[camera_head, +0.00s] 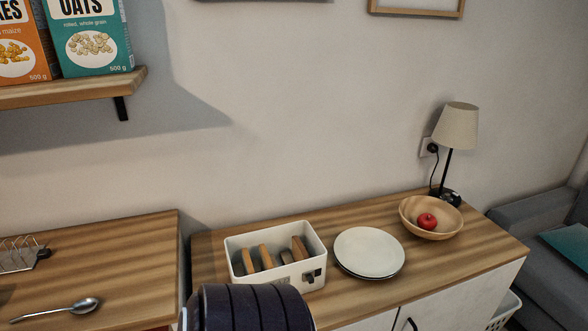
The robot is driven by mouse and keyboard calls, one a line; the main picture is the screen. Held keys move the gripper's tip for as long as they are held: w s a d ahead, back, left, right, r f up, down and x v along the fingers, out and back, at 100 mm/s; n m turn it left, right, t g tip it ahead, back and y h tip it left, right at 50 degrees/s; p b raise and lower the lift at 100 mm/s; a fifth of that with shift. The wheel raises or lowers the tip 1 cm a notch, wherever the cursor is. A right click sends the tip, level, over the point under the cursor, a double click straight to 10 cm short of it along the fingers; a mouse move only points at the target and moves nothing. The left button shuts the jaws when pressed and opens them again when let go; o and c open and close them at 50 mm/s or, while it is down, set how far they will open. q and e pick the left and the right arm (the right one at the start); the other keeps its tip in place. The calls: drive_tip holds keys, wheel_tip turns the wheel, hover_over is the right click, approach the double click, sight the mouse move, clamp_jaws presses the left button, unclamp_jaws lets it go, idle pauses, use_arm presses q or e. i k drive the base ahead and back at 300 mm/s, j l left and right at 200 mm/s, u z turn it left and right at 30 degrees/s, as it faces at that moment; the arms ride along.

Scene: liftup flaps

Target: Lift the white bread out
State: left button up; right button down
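A white box-shaped toaster (240,238) with a small dark lever (312,276) on its front right side stands on the right wooden counter. Several bread slices stand upright inside it, among them tan ones at the left (247,261) and middle (266,257) and a browner one at the right (299,248). Darker grey shapes sit between them. I cannot tell which slice is the white bread. The slices' lower parts are hidden by the toaster walls. Neither of my grippers is in view. A dark ribbed cylinder, likely part of my arm, covers the counter's front edge before the toaster.
White plates (369,252) lie right of the toaster. Behind them are a wooden bowl (411,222) with a red apple (427,221) and a lamp (457,127). The left counter (110,260) holds a spoon (56,310) and a wire rack (18,256). A gap separates the counters.

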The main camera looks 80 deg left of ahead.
sight(249, 268)
drive_tip(key=k+u, duration=0.1)
drive_tip(key=u, duration=2.5)
